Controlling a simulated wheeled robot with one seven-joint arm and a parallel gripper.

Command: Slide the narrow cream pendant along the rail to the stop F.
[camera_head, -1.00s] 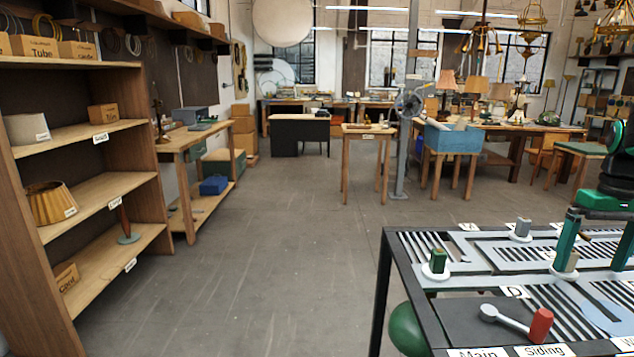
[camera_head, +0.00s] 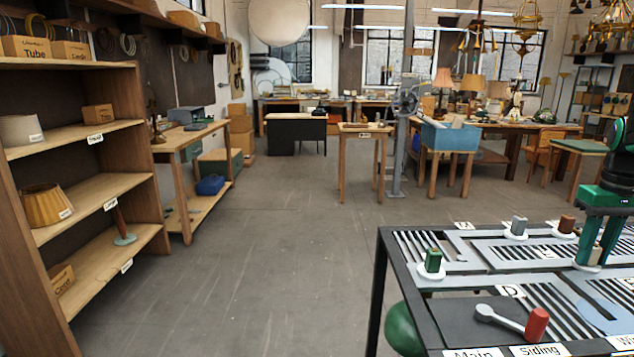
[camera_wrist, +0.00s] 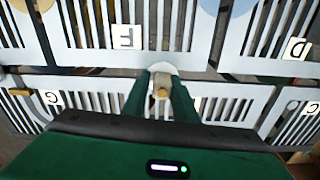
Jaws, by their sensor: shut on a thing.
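My gripper (camera_head: 590,258) is shut on the narrow cream pendant (camera_wrist: 162,83), between its two green fingers. Only a little of the pendant shows there. Its round white base (camera_head: 586,266) rests on the slotted grey rail top (camera_head: 498,258); the base also shows beyond the fingertips in the wrist view (camera_wrist: 165,68). The stop label F (camera_wrist: 127,38) lies on the panel up and left of the pendant in the wrist view, apart from it.
A green block (camera_head: 433,261), a grey block (camera_head: 518,226) and a brown block (camera_head: 565,225) stand on white bases on the same top. A grey bar with a red end (camera_head: 537,323) lies at the front. Label D (camera_head: 511,292) is nearby. Open floor is at the left.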

